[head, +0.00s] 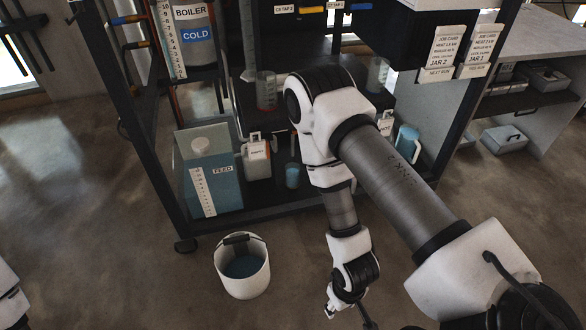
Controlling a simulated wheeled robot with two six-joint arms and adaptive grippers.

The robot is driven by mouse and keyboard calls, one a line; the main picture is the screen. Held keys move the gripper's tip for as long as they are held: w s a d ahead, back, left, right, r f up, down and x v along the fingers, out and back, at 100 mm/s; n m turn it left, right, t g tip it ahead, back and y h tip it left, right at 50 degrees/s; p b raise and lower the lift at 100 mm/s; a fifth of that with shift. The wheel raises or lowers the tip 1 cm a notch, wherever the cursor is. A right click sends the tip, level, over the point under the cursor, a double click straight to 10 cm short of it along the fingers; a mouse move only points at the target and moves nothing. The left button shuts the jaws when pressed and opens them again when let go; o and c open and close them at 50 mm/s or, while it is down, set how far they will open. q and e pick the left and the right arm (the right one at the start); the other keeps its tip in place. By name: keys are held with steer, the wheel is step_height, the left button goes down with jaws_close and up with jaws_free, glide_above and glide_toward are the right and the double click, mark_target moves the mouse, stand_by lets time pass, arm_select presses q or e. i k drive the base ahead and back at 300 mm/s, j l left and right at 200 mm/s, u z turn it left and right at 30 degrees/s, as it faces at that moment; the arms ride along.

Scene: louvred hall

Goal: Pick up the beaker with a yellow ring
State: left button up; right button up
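I cannot make out a yellow ring on any vessel. A clear beaker with red at its lower part (266,90) stands on the rack's upper shelf, left of my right arm's elbow. Another clear beaker (378,74) stands on the shelf right of the elbow, partly hidden by it. My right gripper (349,309) hangs low at the bottom edge, in front of the rack and right of the bucket. It is small and partly cut off, so its opening is unclear. Only a piece of my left arm shows at the lower left; the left gripper is out of view.
A rack holds a FEED tank (209,172), a labelled white jug (257,158), a small blue vessel (292,176) and a blue jug (407,142). A white bucket (243,273) with blue liquid stands on the floor. A side bench (540,45) is at right. Floor at left is clear.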

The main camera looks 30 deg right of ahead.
mark_target(292, 170)
steer(key=i+j+z, duration=0.1)
steer(key=i+z, duration=0.25)
steer(key=i, duration=0.55)
